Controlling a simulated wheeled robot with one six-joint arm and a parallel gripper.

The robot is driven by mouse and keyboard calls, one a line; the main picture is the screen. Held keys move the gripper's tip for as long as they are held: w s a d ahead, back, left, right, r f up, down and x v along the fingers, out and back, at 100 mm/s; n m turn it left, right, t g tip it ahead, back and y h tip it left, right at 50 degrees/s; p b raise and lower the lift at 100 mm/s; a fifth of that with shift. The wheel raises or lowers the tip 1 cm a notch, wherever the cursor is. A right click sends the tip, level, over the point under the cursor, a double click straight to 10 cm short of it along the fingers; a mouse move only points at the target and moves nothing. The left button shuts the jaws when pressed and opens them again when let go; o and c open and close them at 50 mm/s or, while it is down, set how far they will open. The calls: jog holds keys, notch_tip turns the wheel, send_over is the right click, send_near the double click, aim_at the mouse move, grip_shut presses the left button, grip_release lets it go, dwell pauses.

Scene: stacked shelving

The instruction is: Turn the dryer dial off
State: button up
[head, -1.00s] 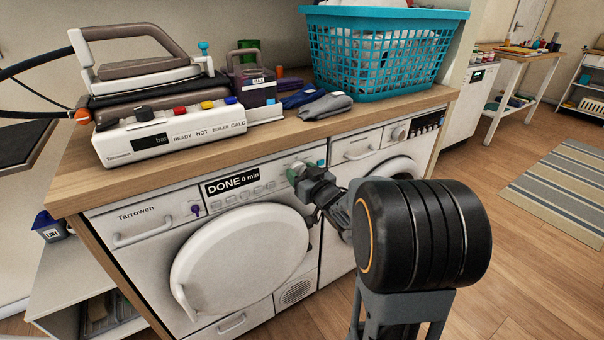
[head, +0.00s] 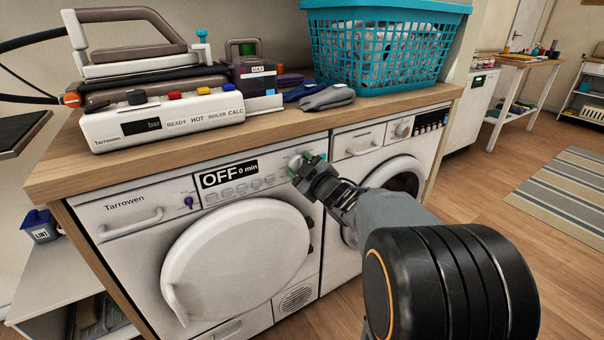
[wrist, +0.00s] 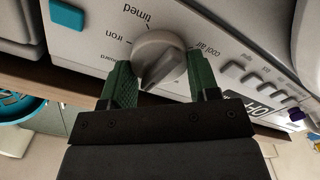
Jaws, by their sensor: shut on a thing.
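The dryer (head: 130,233) is the left machine under the wooden counter. Its display (head: 228,173) reads OFF, 0 min. The round dial (head: 296,160) sits on the panel right of the display, mostly hidden by my gripper in the head view. My gripper (head: 303,165) reaches it from the right and front. In the wrist view the pale grey dial (wrist: 158,58) stands between the two green fingers of my gripper (wrist: 160,78), which are shut on it. Labels "timed", "iron" and "cool air" show around the dial. Its pointer mark is hard to read.
A second machine (head: 362,166) stands to the right. The floor (head: 470,215) to the right is clear up to a striped rug (head: 560,205).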

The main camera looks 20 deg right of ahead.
jog(key=shift+n+b, duration=0.35)
jog(key=shift+n, duration=0.15)
jog(key=o, duration=0.9)
jog(key=shift+s+d, duration=0.25)
jog(key=shift+s, duration=2.05)
jog(key=shift+s+d, duration=0.25)
jog(key=shift+s, duration=2.05)
jog(key=shift+s+d, duration=0.25)
jog(key=shift+s, duration=2.05)
jog(key=shift+p, duration=0.3)
